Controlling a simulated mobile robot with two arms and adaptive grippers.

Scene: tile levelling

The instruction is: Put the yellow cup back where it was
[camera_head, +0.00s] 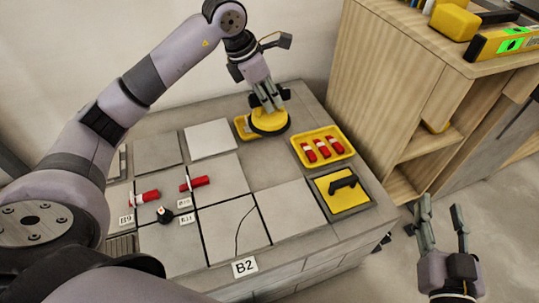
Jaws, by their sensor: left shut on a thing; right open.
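The yellow cup (270,123) is a round yellow disc-like piece at the back of the grey tiled worktop. My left gripper (268,104) points down from above and is shut on its top. The cup sits over or right beside a flat yellow piece (241,127); I cannot tell whether it touches that piece or the surface. My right gripper (443,232) is open and empty at the lower right, off the worktop's edge.
A yellow tray (338,136) holds several red and white pieces. A yellow pad (331,202) bears a black handled tool (343,184). Two red and white pieces lie on the tiles at left, near a black knob (164,214). A wooden cabinet (383,75) stands at the right.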

